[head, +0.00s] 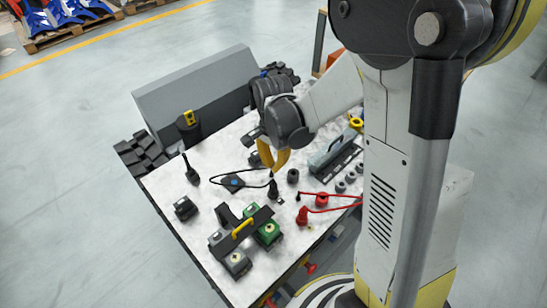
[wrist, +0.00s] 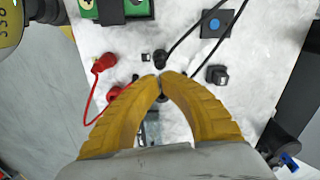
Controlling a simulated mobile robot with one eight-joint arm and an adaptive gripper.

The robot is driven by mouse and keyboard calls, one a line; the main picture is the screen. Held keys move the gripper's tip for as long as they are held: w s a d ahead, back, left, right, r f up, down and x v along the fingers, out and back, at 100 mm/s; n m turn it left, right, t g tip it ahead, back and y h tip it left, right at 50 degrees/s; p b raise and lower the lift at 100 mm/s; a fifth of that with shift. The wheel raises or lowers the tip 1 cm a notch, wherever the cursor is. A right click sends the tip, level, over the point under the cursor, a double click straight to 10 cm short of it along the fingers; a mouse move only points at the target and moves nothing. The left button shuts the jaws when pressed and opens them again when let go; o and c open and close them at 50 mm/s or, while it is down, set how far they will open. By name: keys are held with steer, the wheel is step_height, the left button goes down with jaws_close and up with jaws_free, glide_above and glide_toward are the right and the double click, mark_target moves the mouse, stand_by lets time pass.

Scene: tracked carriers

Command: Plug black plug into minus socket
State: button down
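The black plug (head: 273,190) points down, with a thin stem and a wider lower part. It also shows just beyond the fingertips in the wrist view (wrist: 160,58). My gripper (head: 271,168) has its yellow fingers nearly together at the top of the plug's stem, closed on it (wrist: 162,75). Whether the plug's lower end touches the table is unclear. A black cable runs from it towards a black box with a blue spot (head: 232,183). A round black socket-like piece (head: 293,175) stands close by on the right; no minus mark is readable.
Red plug (head: 302,216) and red round piece (head: 322,198) lie to the right with a red cable. A green block (head: 268,232) and black-grey blocks with a yellow handle (head: 242,229) stand at the front. A grey box (head: 195,95) is behind the white table (head: 165,180).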

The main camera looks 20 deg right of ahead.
steer(key=shift+f+b, duration=1.95)
steer(key=shift+f, duration=0.95)
steer(key=shift+f+b, duration=0.55)
steer(key=shift+b, duration=0.05)
steer(key=shift+r, duration=0.1)
steer(key=shift+r+p, duration=1.1)
steer(key=shift+r, duration=0.45)
step_height(320, 180, up, 12)
steer(key=shift+f, duration=0.25)
steer(key=b, duration=0.1)
glide_above(273, 180)
step_height(273, 180, down, 8)
step_height(273, 180, down, 6)
steer(key=b, duration=0.4)
steer(key=shift+r+b, duration=0.15)
steer(key=shift+b, duration=0.2)
steer(key=shift+f+b, duration=0.45)
steer(key=shift+f, duration=0.1)
